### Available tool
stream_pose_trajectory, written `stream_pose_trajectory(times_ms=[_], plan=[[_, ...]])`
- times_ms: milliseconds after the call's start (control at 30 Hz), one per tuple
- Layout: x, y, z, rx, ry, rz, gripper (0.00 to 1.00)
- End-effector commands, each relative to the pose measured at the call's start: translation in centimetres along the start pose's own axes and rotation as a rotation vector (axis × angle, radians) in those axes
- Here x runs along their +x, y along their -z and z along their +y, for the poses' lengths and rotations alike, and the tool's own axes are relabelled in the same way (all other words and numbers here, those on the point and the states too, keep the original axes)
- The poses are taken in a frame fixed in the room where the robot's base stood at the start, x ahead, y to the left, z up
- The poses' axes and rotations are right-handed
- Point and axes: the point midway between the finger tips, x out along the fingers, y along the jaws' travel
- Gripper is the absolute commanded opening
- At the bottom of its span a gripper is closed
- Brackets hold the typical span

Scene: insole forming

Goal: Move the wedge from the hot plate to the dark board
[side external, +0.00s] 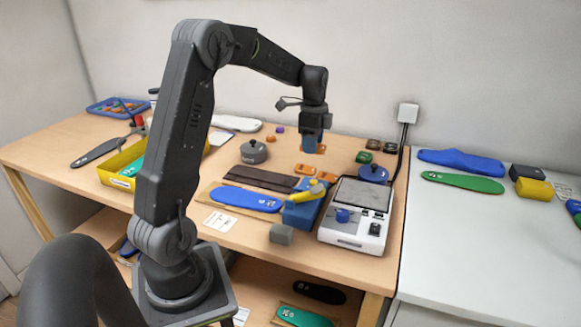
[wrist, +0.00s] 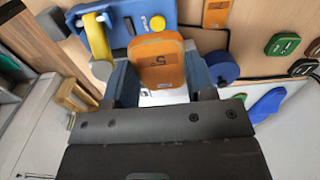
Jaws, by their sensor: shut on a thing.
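My gripper (side external: 313,143) is raised above the table behind the hot plate and the dark board. In the wrist view my gripper (wrist: 160,78) is shut on an orange wedge (wrist: 162,58) marked 5, held between its two blue-grey fingers. The hot plate (side external: 361,196) is a white box with a grey top at the right end of the wooden table; no wedge shows on its top. The dark board (side external: 262,179) is a long brown strip left of the hot plate, behind a blue insole.
A grey lidded pot (side external: 253,151) is behind the board; a blue one (side external: 373,173) is behind the hot plate.

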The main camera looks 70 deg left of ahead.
Motion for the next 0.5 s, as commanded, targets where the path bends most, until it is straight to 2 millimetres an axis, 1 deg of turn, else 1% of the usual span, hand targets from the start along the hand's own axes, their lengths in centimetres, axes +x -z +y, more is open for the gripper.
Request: stream_pose_trajectory(times_ms=[33, 67, 100, 167, 200, 300, 400, 500], plan=[[0.2, -2.4, -0.3, -0.009, 0.000, 0.000, 0.29], [0.5, -3.7, -0.3, -0.008, 0.000, 0.000, 0.29], [0.7, -5.6, -0.4, -0.008, -0.001, 0.000, 0.29], [1.1, -8.4, -0.3, -0.005, -0.001, 0.000, 0.29], [1.4, -10.2, -0.1, -0.002, -0.002, 0.000, 0.29], [2.0, -14.3, 0.5, 0.005, -0.001, 0.000, 0.29], [2.5, -17.4, 1.4, 0.013, -0.001, 0.000, 0.29], [2.8, -19.4, 2.0, 0.020, 0.001, 0.000, 0.29]])
